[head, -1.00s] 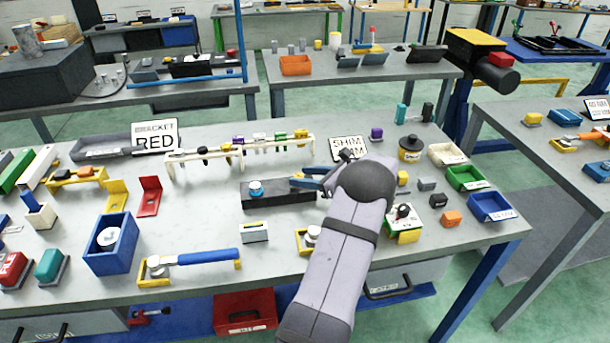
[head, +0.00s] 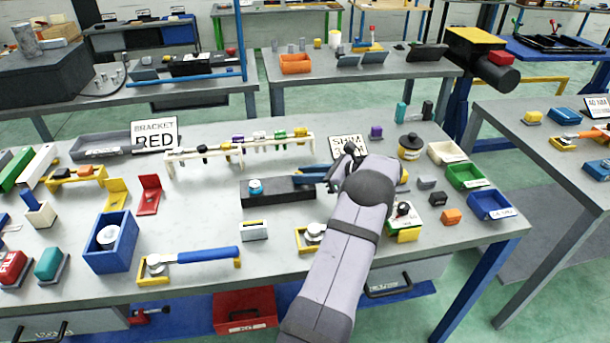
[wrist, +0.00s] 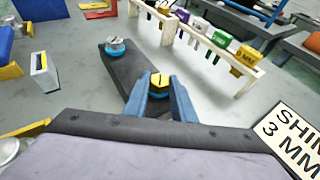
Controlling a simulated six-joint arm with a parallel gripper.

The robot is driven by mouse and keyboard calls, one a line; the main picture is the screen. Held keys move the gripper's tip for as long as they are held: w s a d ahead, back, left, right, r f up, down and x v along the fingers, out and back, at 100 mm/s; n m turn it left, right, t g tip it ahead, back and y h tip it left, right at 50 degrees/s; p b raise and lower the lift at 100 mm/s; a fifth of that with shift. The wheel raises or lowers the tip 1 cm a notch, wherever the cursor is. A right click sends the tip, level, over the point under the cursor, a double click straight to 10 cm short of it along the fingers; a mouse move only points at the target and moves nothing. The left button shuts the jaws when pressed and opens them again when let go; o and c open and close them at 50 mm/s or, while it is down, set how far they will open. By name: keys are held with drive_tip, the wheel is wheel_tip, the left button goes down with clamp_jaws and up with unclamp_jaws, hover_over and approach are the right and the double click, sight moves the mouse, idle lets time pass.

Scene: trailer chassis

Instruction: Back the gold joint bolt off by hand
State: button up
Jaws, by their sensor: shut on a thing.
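The gold joint bolt (wrist: 158,80) stands at the near end of a long black bar (wrist: 128,72), with a blue ring under its head and a dark mark on top. My gripper (wrist: 159,92) has its two blue fingers on either side of the bolt and is shut on it. A silver bolt (wrist: 115,45) with a blue ring sits at the bar's other end. In the head view the bar (head: 278,193) lies on the bench, the silver bolt (head: 256,186) is at its left end, and my gripper (head: 308,176) hides the gold bolt at the right end.
A cream rack (head: 240,150) with coloured pieces stands behind the bar, and a shim sign (head: 347,145) behind my gripper. Coloured bins (head: 490,205) line the right edge.

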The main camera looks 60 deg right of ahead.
drive_tip(key=shift+d+r+n+y, duration=0.15)
drive_tip(key=shift+d+n+y, duration=0.05)
drive_tip(key=shift+n+y, duration=0.6)
drive_tip(key=o, duration=1.1)
drive_tip(key=shift+c, duration=0.2)
drive_tip(key=shift+b+v, duration=1.15)
drive_tip(key=shift+v, duration=2.45)
